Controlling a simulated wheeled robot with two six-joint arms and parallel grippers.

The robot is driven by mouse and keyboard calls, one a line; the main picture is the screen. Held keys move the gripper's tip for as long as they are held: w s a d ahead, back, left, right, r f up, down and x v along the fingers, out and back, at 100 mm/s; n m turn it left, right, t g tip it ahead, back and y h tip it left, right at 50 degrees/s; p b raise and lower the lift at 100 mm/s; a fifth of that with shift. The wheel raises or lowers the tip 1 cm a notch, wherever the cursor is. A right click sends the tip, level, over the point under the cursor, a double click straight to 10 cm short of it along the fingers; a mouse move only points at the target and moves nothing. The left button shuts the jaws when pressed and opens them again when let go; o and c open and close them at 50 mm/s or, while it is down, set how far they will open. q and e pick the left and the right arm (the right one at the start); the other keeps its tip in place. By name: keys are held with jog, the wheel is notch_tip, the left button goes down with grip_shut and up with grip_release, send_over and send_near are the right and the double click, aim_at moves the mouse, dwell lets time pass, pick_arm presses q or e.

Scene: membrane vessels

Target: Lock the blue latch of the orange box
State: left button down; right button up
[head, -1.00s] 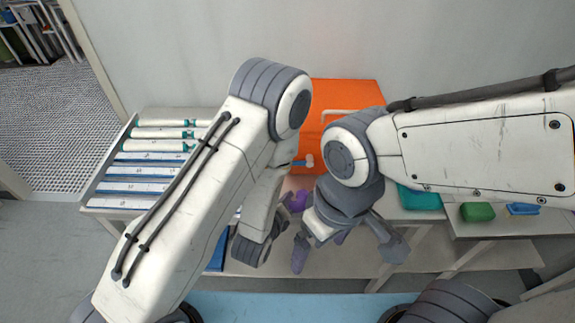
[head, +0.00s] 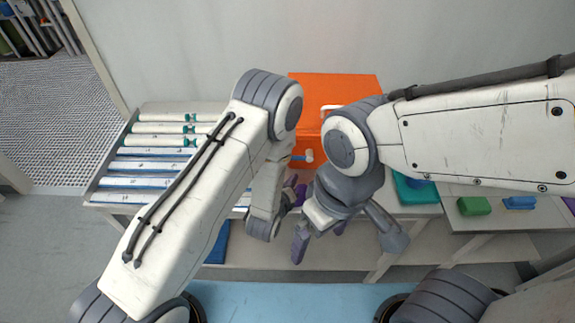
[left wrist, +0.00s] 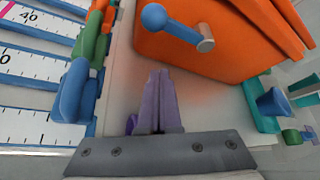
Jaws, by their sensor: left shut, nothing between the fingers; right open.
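The orange box (head: 335,88) stands on the bench at the back with its lid down, partly hidden by my arms. Its blue latch (head: 297,157) is a lever with a pale pivot on the front face. In the left wrist view, the latch's round blue knob (left wrist: 154,17) sticks out to the left of the pivot on the orange box (left wrist: 235,45). My left gripper (head: 296,190) is shut and empty, below and in front of the latch. Its purple fingertips (left wrist: 160,77) point toward the box and are apart from the latch. My right gripper (head: 321,236) is open and empty, lower and nearer.
A rack of white tubes (head: 155,155) with blue and green fittings lies left of the box. A teal tray (head: 415,190), a green block (head: 474,206) and a blue item (head: 520,202) lie to the right. Both arms are close together before the box.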

aim_at(297, 158)
pick_arm(q)
jog(key=w, duration=0.1)
jog(key=w+p, duration=0.1)
jog(key=shift+w+d+f, duration=0.1)
jog(key=shift+w+d, duration=0.1)
jog(key=shift+w, duration=0.1)
jog(key=shift+w+a+r+p, duration=0.1)
jog(key=shift+a+r+p, duration=0.6)
jog(key=shift+r+p, duration=0.25)
jog(key=shift+w+a+r, duration=0.1)
jog(key=shift+a+r, duration=0.1)
jog(key=shift+r, duration=0.05)
pick_arm(e)
notch_tip(297, 158, up, 4)
jog(key=shift+f, duration=0.25)
jog(key=shift+a, duration=0.1)
pick_arm(q)
jog(key=shift+r, duration=0.2)
pick_arm(e)
jog(key=shift+a+f, duration=0.15)
jog(key=shift+a, duration=0.2)
